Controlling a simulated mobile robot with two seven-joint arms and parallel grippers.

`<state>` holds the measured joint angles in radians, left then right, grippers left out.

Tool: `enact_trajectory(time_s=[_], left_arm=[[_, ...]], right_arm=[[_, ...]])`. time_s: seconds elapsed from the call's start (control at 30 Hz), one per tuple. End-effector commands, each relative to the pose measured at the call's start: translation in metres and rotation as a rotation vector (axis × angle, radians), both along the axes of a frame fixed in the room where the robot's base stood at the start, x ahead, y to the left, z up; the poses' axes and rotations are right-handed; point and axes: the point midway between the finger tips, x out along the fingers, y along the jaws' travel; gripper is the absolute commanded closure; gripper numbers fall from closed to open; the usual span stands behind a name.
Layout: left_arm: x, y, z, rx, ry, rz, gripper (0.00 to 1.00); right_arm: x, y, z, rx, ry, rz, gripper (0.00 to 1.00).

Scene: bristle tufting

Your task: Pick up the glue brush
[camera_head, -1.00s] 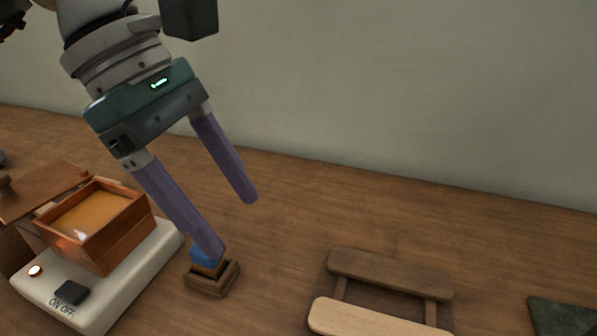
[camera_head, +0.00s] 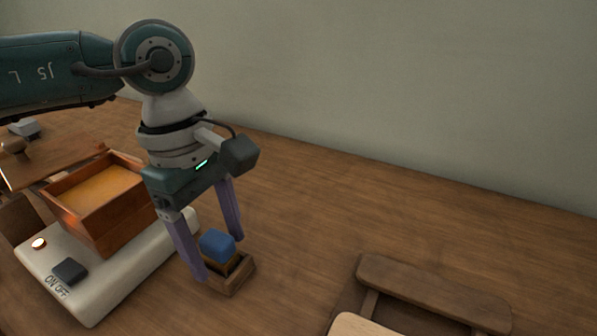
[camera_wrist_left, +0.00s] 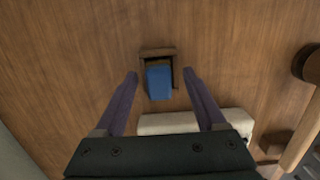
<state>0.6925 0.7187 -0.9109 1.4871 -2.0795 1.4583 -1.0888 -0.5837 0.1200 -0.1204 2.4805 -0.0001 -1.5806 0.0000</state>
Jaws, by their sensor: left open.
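The glue brush (camera_head: 216,243) shows as a blue block-like top standing in a small wooden holder (camera_head: 236,278) on the table. In the left wrist view the blue top (camera_wrist_left: 159,82) lies between my fingertips, with the holder (camera_wrist_left: 157,52) around its far side. My left gripper (camera_head: 222,260) is open, pointing down, with one purple finger on each side of the brush. I cannot tell whether either finger touches it. The lower part of the brush is hidden in the holder. My right gripper is not in view.
A white heater base (camera_head: 100,290) with a switch carries a wooden box (camera_head: 125,215) of amber glue, close left of my gripper. A wooden rack (camera_head: 430,293) stands at the front right. The table behind and right of the holder is clear.

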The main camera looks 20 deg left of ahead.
Motion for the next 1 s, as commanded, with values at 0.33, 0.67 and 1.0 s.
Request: enact_trajectory(time_s=[0.33,0.67,1.0], left_arm=[[-0.0001,-0.0006,-0.0026,-0.001,0.000,-0.001,0.38],[0.0001,-0.0005,-0.0025,-0.001,-0.001,0.000,0.75],[0.0001,-0.0005,-0.0024,-0.001,-0.001,0.000,1.00]], right_arm=[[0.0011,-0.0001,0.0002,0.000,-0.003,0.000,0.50],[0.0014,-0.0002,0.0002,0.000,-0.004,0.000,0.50],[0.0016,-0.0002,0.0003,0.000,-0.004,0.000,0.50]])
